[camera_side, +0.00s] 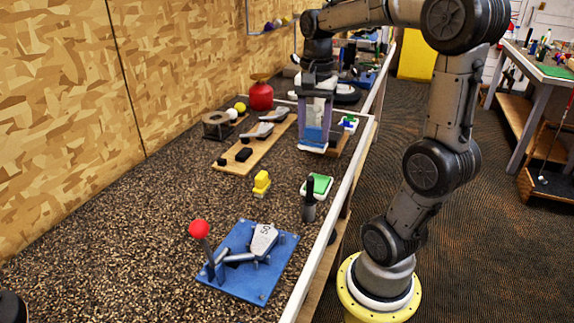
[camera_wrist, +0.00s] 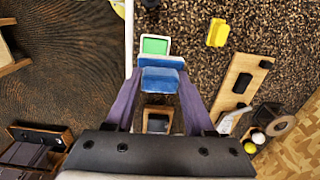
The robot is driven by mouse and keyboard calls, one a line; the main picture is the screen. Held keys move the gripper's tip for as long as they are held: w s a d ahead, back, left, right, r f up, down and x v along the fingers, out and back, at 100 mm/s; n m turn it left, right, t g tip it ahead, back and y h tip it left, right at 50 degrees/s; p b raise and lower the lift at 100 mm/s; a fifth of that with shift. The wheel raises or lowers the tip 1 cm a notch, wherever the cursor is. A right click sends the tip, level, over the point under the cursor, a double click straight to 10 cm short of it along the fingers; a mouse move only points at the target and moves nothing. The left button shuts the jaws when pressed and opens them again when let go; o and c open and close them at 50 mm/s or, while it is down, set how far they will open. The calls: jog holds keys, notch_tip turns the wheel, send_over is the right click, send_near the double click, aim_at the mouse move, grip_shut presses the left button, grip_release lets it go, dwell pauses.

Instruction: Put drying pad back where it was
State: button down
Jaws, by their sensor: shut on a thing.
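My gripper (camera_side: 316,112) has purple fingers and points down above the far right part of the bench. It is shut on a blue block with a pale lower edge (camera_side: 313,136), which appears to be the drying pad. In the wrist view, the block (camera_wrist: 160,80) sits between the fingertips (camera_wrist: 160,92). The pad looks held near the bench top; whether its underside touches anything is hidden. A green pad in a white frame (camera_side: 318,185) lies nearer the front, with its green face (camera_wrist: 155,46) showing beyond the block in the wrist view.
A yellow block (camera_side: 261,183) and a wooden board (camera_side: 255,145) with club heads lie left of my gripper. A dark upright object (camera_side: 308,204) stands by the green pad. The bench's pale edge (camera_side: 330,236) is close on the right.

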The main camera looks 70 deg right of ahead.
jog(key=shift+s+d, duration=0.1)
jog(key=shift+d, duration=0.25)
jog(key=w+d+f, duration=0.2)
jog(key=w+f, duration=0.1)
jog(key=w+d+f, duration=0.6)
jog(key=w, duration=0.1)
jog(key=shift+w+d+f, duration=0.1)
jog(key=shift+d+f, duration=0.1)
jog(key=shift+w+d+f, duration=0.1)
jog(key=shift+f, duration=0.8)
jog(key=shift+w+d+f, duration=0.1)
jog(key=shift+f, duration=0.8)
jog(key=shift+f, duration=0.1)
jog(key=shift+c, duration=1.3)
grip_release()
jog(key=shift+f, duration=0.1)
